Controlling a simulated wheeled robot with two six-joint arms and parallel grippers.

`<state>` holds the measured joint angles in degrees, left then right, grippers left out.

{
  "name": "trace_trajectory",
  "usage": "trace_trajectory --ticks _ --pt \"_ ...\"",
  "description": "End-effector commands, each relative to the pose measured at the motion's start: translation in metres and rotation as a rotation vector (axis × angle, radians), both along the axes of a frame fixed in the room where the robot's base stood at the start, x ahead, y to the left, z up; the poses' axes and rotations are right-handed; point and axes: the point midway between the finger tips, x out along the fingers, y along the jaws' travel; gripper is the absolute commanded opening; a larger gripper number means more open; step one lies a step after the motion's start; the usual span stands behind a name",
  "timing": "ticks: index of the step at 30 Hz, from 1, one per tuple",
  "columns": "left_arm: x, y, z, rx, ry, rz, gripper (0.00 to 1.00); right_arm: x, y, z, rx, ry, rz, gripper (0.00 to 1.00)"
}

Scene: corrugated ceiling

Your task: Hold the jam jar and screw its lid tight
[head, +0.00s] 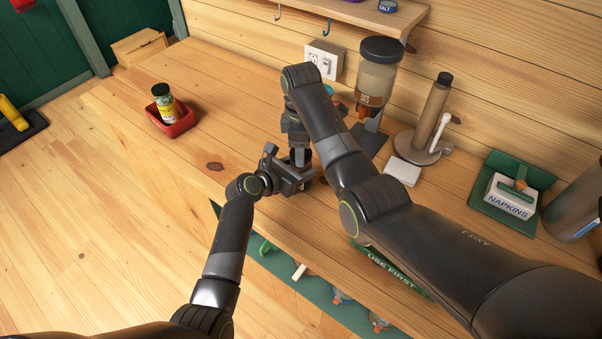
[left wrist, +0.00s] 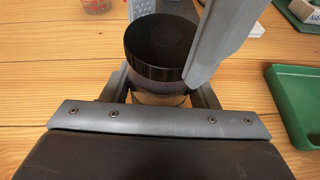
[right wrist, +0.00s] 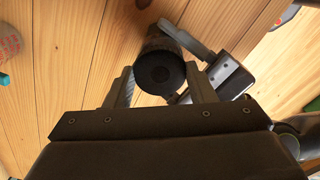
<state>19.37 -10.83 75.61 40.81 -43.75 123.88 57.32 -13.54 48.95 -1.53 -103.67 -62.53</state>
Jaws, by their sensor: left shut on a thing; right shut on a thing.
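The jam jar (left wrist: 158,98) stands upright on the wooden counter, its body between the fingers of my left gripper (left wrist: 162,94). Its black ribbed lid (left wrist: 160,42) sits on top and looks level. My left gripper is shut on the jar body, coming in from the front left in the head view (head: 288,172). My right gripper (head: 299,146) points down from above and is shut on the lid, which also shows from above in the right wrist view (right wrist: 160,70). In the head view the jar is mostly hidden by both grippers.
A red tray (head: 172,128) with a yellow-labelled jar (head: 165,103) stands to the left. Behind and right are a dispenser (head: 377,78), a paper-towel stand (head: 433,115) and a green napkin holder (head: 490,215). The counter's front edge is close to my left gripper.

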Motion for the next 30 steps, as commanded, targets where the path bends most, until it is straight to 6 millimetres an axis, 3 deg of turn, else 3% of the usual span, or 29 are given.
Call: trace_trajectory --ticks 15,21,22,26,30 --pt "0.0000 0.0004 -0.0003 0.001 0.000 0.001 0.00 0.0000 0.0006 -0.0009 0.000 0.000 -0.841 0.22" --pt "0.0000 0.0003 -0.0003 0.001 0.000 0.000 0.00 0.0001 0.0006 -0.0009 0.000 -0.001 -0.901 0.22" --pt "0.0000 0.0003 -0.0003 0.001 0.000 0.000 0.00 0.0001 0.0006 -0.0008 0.000 -0.001 -0.900 0.52" --pt "0.0000 0.0003 -0.0003 0.001 0.000 0.000 0.00 0.0001 0.0006 -0.0008 0.000 -0.001 -0.899 0.69" --pt "-0.0001 0.0002 -0.0003 0.001 0.001 0.000 0.00 -0.0003 0.0011 -0.0010 0.000 0.001 -0.898 0.71"
